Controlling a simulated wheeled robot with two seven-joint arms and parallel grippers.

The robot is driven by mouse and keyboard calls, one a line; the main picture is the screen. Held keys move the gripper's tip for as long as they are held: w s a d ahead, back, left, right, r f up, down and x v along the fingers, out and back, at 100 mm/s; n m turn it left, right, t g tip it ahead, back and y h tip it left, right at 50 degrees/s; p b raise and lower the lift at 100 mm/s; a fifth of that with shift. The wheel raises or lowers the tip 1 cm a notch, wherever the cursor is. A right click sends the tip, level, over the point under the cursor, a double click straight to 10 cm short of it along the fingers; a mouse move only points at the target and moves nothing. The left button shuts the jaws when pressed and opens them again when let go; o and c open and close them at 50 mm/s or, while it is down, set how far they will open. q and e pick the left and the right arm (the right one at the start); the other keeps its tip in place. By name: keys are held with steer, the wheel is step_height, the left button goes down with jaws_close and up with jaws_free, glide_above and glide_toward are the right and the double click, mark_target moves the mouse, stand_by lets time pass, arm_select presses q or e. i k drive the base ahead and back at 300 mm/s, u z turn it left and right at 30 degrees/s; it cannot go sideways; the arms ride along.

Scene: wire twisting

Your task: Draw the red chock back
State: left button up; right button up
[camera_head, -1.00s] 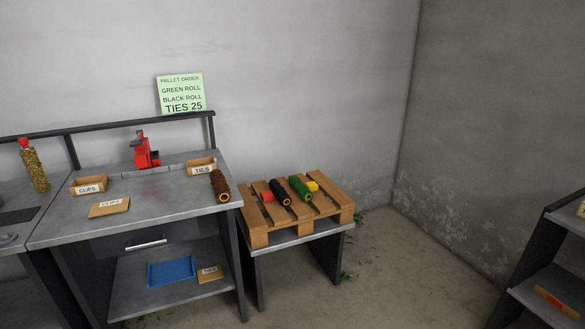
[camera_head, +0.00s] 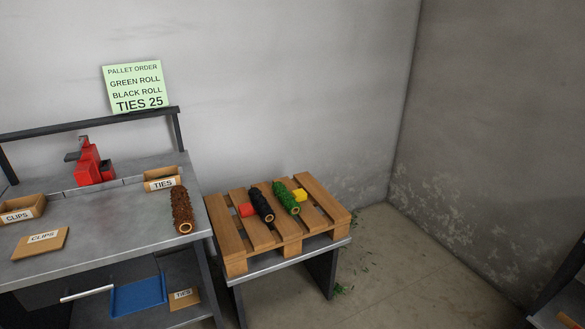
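The red chock (camera_head: 247,210) is a small red block on the wooden pallet (camera_head: 233,241), at the left side of the black roll (camera_head: 262,204). It looks close against the roll; I cannot tell if they touch. The green roll (camera_head: 287,198) lies just right of the black roll. Neither of my grippers is in view.
The pallet rests on a low grey stand (camera_head: 290,256). Left of it is a workbench (camera_head: 105,222) with a brown roll (camera_head: 181,210) near its right edge, a TIES box (camera_head: 163,179), a CLIPS box (camera_head: 20,210) and a red tool (camera_head: 92,165). Open floor (camera_head: 400,270) lies right.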

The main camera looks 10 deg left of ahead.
mark_target(247, 210)
steer(key=u, duration=0.25)
steer(key=i, duration=0.9)
steer(key=u, duration=1.25)
steer(key=i, duration=0.35)
steer(key=u, duration=0.25)
